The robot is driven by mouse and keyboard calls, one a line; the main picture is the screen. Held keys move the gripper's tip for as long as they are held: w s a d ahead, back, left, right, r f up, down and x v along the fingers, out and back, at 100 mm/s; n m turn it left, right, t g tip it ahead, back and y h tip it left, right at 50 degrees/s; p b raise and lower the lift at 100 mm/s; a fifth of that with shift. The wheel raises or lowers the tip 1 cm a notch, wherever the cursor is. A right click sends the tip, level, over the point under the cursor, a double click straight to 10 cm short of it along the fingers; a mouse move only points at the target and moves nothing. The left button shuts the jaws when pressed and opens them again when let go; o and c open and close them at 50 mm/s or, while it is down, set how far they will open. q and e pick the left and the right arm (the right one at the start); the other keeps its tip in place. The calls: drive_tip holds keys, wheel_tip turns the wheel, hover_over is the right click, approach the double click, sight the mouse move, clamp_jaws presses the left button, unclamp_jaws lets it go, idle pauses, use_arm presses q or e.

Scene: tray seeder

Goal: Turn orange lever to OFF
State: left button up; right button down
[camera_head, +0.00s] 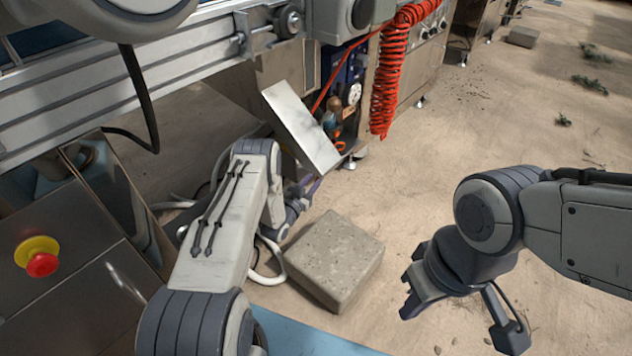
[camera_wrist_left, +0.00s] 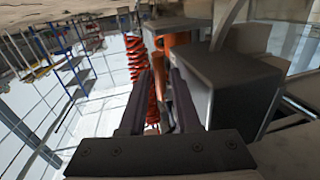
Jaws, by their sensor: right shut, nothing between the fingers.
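A small orange part (camera_head: 341,146), which looks like the orange lever, sits low on the machine beside the blue panel in the head view. Its handle position is too small to read. In the left wrist view an orange shape (camera_wrist_left: 184,58) shows beyond the fingers; I cannot tell whether it is the lever. My left gripper (camera_wrist_left: 164,82) has its two fingers apart with a gap between them, pointing toward the orange shape. In the head view it is mostly hidden behind my left forearm. My right gripper (camera_head: 406,298) is shut and empty, above the floor, far from the lever.
A red coiled hose (camera_head: 388,75) hangs right of the panel and shows in the left wrist view (camera_wrist_left: 138,65). A tilted pale plate (camera_head: 300,125) stands close by my left wrist. A concrete block (camera_head: 335,262) lies on the floor. The floor at right is mostly open.

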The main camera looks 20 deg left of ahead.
use_arm(q)
drive_tip(key=shift+w+d, duration=0.1)
drive_tip(key=shift+w, duration=0.4)
clamp_jaws()
drive_tip(key=t+b, duration=0.1)
drive_tip(key=b, duration=0.1)
drive_tip(key=f+t+b, duration=0.1)
drive_tip(key=b, duration=0.1)
drive_tip(key=shift+w+d+n, duration=0.15)
drive_tip(key=shift+w+n, duration=0.15)
drive_tip(key=shift+w, duration=0.05)
drive_tip(key=shift+r+t+b, duration=0.15)
drive_tip(key=shift+t+b, duration=0.2)
drive_tip(key=shift+t, duration=0.15)
